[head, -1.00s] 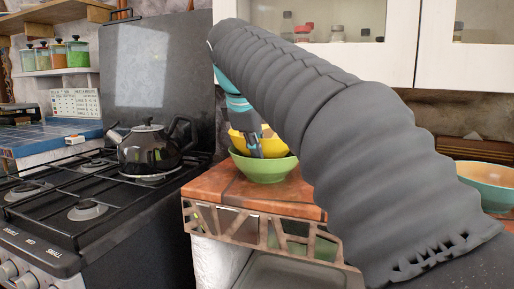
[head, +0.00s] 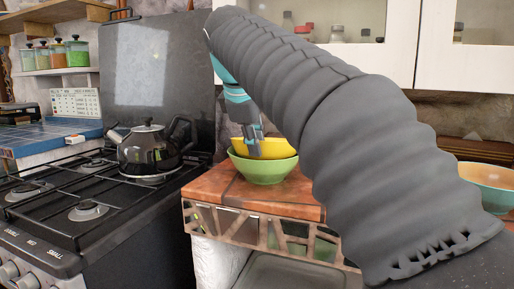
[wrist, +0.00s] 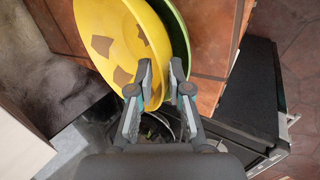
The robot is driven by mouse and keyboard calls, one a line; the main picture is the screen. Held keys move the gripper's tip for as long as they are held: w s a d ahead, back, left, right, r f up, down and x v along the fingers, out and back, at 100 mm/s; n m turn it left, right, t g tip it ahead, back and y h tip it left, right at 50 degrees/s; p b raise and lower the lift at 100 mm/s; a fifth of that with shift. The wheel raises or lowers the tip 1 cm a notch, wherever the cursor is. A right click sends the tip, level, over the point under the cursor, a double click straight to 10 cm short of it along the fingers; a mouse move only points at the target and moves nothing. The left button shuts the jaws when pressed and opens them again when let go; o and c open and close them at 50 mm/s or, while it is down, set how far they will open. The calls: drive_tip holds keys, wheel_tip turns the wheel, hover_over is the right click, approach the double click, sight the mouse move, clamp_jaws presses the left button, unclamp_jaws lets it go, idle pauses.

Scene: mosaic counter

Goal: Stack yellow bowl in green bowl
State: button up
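The yellow bowl (head: 222,0) sits low inside the green bowl (head: 264,170) on the tiled counter in the head view; only its upper part shows above the green rim. In the wrist view the yellow bowl (wrist: 105,25) fills the top centre, with a strip of the green bowl (wrist: 178,32) along its right side. My gripper (head: 256,153) is at the bowls' near side, pointing down. In the wrist view its fingers (wrist: 161,75) stand apart, one on each side of the yellow rim, with a gap showing between them.
A stove with a dark kettle (head: 149,150) stands to the left of the counter (head: 250,196). Another bowl, teal outside and orange inside (head: 490,190), is at the right edge. Cabinets hang above. My arm covers much of the counter's right side.

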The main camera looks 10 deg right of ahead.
drive_tip(key=p+v, duration=0.2)
drive_tip(key=v, duration=0.8)
drive_tip(key=s+d+f+m+y, duration=0.1)
drive_tip(key=s+f+m, duration=0.2)
drive_tip(key=f, duration=0.9)
drive_tip(key=s+d+f+m+y, duration=0.1)
drive_tip(key=s+f+m, duration=0.3)
drive_tip(key=s+f, duration=0.5)
drive_tip(key=s+d+f+m+y, duration=0.1)
drive_tip(key=s+f+m, duration=0.3)
drive_tip(key=f, duration=1.2)
drive_tip(key=shift+s+d, duration=0.8)
drive_tip(key=shift+s, duration=0.3)
drive_tip(key=shift+s, duration=0.1)
